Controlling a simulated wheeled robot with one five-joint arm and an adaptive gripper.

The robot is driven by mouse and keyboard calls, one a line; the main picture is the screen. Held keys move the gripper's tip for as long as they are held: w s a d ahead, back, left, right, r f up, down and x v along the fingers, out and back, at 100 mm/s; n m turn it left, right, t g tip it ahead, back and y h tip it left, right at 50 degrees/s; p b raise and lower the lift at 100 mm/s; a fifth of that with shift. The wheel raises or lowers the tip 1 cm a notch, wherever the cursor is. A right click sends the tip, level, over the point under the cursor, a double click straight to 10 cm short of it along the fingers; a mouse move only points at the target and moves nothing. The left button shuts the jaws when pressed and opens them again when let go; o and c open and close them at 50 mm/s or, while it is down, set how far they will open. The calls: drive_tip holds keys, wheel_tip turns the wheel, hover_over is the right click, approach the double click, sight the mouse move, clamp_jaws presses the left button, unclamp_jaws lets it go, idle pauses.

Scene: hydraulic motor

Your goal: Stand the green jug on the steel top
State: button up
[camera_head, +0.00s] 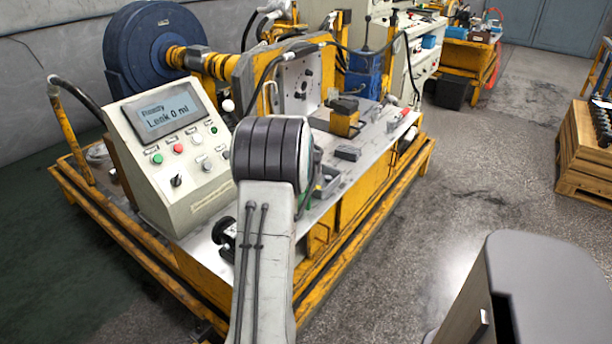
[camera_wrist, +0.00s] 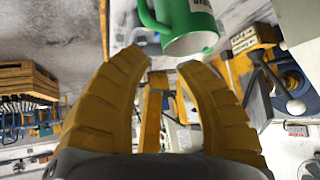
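The green jug (camera_wrist: 165,22) shows at the top of the wrist view, with a white band, a handle at its left and its round rim toward the picture's bottom. The yellow fingers of my gripper (camera_wrist: 163,63) are spread apart, with a clear gap between the tips. The jug lies just beyond the tips, and I see no finger closed on it. In the head view my own arm hides the gripper and most of the area behind it; only a thin green sliver shows beside the arm. The steel top (camera_head: 372,143) is the grey bench surface on the yellow frame.
A control box (camera_head: 172,150) with a screen reading "Leak 0 ml" stands at the left of the bench. A yellow-and-black block (camera_head: 345,120) and a small dark block (camera_head: 348,153) sit on the steel top. A wooden crate (camera_head: 588,160) stands at right. The floor between is open.

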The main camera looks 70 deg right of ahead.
drive_tip(key=shift+v, duration=1.65)
drive_tip(key=w+a+r+n+t+y, duration=0.2)
drive_tip(key=w+a+n, duration=0.2)
drive_tip(key=w+a, duration=0.95)
drive_tip(key=w+a+r+n+y, duration=0.1)
drive_tip(key=w+a+n+y, duration=0.25)
drive_tip(key=a, duration=1.55)
drive_tip(key=s+a+n+y, duration=0.1)
drive_tip(key=s+a+n, duration=0.1)
drive_tip(key=a, duration=0.5)
drive_tip(key=s+a+f+n+y, duration=0.1)
drive_tip(key=s+a+n, duration=0.2)
drive_tip(key=s+a, duration=0.2)
drive_tip(key=s+a+n+g+y, duration=0.1)
drive_tip(key=s+a+n, duration=0.2)
drive_tip(key=a, duration=0.8)
drive_tip(key=shift+s+f, duration=0.4)
drive_tip(key=shift+s, duration=0.15)
